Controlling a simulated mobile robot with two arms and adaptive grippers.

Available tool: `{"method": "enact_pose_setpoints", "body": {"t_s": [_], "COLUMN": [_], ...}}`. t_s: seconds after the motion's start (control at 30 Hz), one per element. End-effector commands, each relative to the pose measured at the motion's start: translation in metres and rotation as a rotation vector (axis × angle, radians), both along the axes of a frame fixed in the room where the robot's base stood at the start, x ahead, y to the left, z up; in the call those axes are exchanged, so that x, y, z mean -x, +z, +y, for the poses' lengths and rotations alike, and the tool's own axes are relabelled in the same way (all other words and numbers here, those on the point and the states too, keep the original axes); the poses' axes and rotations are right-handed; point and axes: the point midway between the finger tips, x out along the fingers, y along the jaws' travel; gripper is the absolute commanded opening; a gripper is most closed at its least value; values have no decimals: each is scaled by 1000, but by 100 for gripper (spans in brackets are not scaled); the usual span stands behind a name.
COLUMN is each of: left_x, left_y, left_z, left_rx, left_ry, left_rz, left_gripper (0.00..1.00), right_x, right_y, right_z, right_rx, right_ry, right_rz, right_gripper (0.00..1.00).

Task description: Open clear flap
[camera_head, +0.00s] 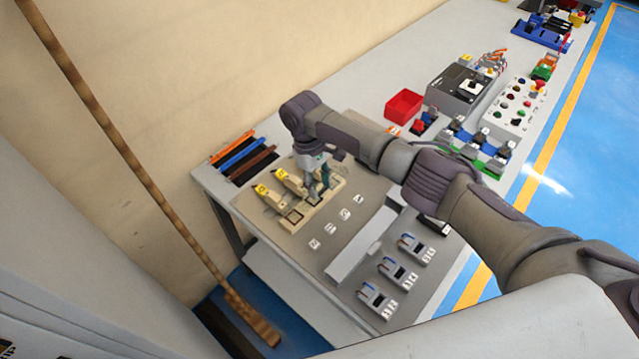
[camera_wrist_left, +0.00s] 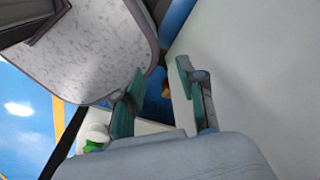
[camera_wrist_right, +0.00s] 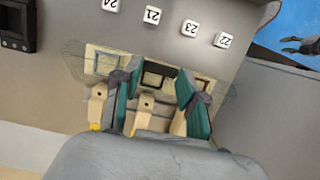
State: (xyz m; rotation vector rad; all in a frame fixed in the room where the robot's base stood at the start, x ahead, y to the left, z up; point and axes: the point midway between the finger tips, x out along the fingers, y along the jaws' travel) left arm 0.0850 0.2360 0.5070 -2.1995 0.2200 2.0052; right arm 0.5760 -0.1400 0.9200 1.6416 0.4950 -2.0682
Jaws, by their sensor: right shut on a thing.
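In the right wrist view my right gripper (camera_wrist_right: 156,72) has one finger on each side of the middle beige block (camera_wrist_right: 149,108), which has a small hole. It is shut on that part, with its fingers apart. A faint clear flap (camera_wrist_right: 225,94) shows at both sides of the blocks; whether it is between the fingers cannot be seen. My left gripper (camera_wrist_left: 154,88) is open and empty in the left wrist view; it is out of the head view.
White numbered tags (camera_wrist_right: 153,15) lie in a row beside the blocks. Several grey devices (camera_head: 375,298) stand beyond a long grey bar. A red bin (camera_head: 403,106) and a button box (camera_head: 513,107) stand further along the table. A wall closes off the left side.

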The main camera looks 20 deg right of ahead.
Motion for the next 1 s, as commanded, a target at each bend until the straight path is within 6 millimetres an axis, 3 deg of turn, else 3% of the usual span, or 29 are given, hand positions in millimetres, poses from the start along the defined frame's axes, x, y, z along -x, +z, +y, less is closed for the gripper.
{"method": "enact_pose_setpoints", "body": {"t_s": [0.03, 0.17, 0.57, 1.0], "left_x": [0, 0, 1, 0], "left_y": [0, 0, 0, 0], "left_z": [0, 0, 0, 0], "left_rx": [0, 0, 0, 0], "left_ry": [0, 0, 1, 0], "left_rz": [0, 0, 1, 0], "left_gripper": [40, 40, 40, 40], "right_x": [0, 0, -2, -18], "right_y": [0, 0, 7, 90], "right_z": [0, 0, 1, 13], "right_rx": [0, 0, -1, -2], "right_ry": [1, 1, 0, 2], "right_rz": [-1, -1, -3, -4], "right_gripper": [46, 67, 67, 67]}}
